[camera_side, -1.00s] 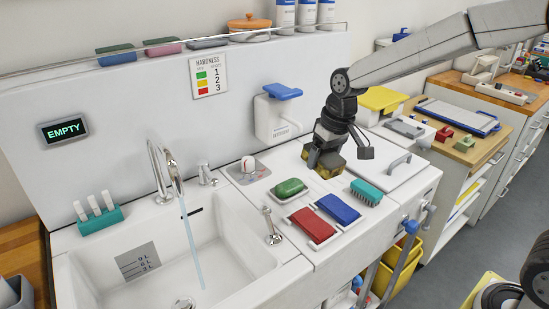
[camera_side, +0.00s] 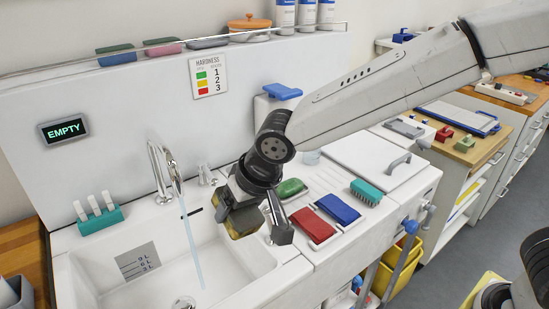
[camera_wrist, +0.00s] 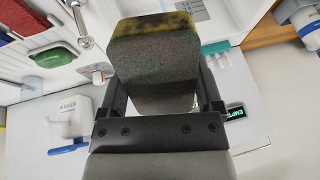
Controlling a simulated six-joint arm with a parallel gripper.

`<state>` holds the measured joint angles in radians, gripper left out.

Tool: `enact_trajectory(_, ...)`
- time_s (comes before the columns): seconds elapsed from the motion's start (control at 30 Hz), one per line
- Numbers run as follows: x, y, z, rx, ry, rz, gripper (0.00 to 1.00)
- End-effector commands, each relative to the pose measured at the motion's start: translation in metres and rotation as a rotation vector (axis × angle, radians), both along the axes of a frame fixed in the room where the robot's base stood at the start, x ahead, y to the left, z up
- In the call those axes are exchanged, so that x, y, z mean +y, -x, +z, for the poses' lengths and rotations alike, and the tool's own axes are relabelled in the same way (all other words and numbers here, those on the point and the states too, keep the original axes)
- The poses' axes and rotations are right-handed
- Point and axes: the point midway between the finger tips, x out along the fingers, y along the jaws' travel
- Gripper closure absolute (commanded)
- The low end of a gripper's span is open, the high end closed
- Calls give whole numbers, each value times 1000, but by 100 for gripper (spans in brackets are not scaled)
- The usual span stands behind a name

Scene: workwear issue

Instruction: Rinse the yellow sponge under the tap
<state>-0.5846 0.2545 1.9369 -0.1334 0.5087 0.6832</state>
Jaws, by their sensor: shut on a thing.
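My gripper (camera_side: 248,208) is shut on the yellow sponge (camera_side: 243,223), over the right part of the sink (camera_side: 262,275). In the wrist view the sponge (camera_wrist: 153,62) sits between the two fingers, its grey-green side facing the camera and a yellow edge at the top. The tap (camera_side: 172,172) stands at the back of the sink, left of my gripper. A thin stream of water (camera_side: 193,245) runs from it into the basin. The sponge is right of the stream and apart from it in the side view.
On the counter right of the sink are a green soap (camera_side: 290,187), a red pad (camera_side: 312,226), a blue pad (camera_side: 338,209) and a teal brush (camera_side: 366,191). A teal holder (camera_side: 100,219) stands on the left rim. A wall display (camera_side: 63,129) reads EMPTY.

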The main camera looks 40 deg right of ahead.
Motion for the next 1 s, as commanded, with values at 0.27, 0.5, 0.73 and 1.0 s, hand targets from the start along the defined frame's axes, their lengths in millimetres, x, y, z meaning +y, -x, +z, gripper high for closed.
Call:
enact_trajectory(0.27,-4,1,-57,-17,-6,-3,70)
enact_trajectory(0.5,-4,-1,-92,-40,-15,-5,70)
enact_trajectory(0.73,-4,0,-102,-46,-20,-3,70)
enact_trajectory(1.0,-3,-2,-102,-46,-21,-4,70)
